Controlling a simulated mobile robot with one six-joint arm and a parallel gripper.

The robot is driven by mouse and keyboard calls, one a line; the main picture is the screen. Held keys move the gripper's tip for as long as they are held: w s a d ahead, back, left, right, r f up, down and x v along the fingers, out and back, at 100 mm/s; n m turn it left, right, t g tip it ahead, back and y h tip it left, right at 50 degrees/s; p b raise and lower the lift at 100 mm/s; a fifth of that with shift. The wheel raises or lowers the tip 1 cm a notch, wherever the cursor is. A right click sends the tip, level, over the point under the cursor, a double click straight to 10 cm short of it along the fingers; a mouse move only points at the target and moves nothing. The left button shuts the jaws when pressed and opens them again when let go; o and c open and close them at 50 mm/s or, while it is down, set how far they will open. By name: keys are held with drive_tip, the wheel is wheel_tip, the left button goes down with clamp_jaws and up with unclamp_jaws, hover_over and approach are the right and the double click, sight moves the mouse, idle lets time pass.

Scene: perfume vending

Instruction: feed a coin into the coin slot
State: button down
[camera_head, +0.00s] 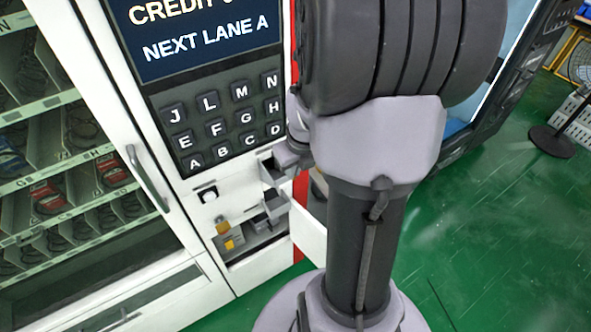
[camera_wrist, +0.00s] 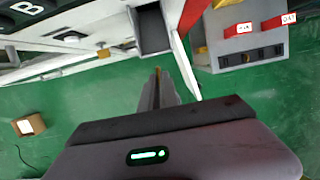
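The coin slot (camera_head: 208,194) is a dark piece on a pale plate, on the white machine front below the lettered keypad. In the wrist view the slot plate (camera_wrist: 72,36) shows at the upper left. My gripper (camera_wrist: 158,78) has its grey fingers close together, pointing toward the machine. A thin gold-brown edge, which looks like the coin (camera_wrist: 157,71), shows between the fingertips. The fingertips are apart from the slot, below and to its right in the wrist view. In the head view my arm covers part of this area, and the coin cannot be made out there.
A grey open tray (camera_wrist: 153,32) juts from the machine near my fingers. A white flap (camera_head: 308,232) stands open beside a recess with yellow pieces (camera_head: 233,243). A grey box with red labels (camera_wrist: 240,45) stands right. The green floor (camera_head: 500,230) is mostly clear.

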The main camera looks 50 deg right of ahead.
drive_tip(key=w+f, duration=0.1)
drive_tip(key=w, duration=0.1)
drive_tip(key=w+d+f, duration=0.1)
drive_tip(key=w, duration=0.1)
drive_tip(key=w+f+b, duration=0.1)
drive_tip(key=w, duration=0.1)
drive_tip(key=shift+d+f, duration=0.15)
drive_tip(key=shift+d, duration=0.05)
drive_tip(key=shift+w+d+f+b, duration=0.15)
drive_tip(key=shift+w+f+b, duration=0.2)
drive_tip(key=shift+w+f, duration=0.2)
drive_tip(key=shift+r, duration=0.1)
drive_tip(key=c, duration=1.5)
unclamp_jaws()
drive_tip(key=shift+c, duration=0.2)
drive_tip(key=p+v, duration=0.3)
drive_tip(key=v, duration=1.4)
drive_tip(key=shift+r, duration=0.15)
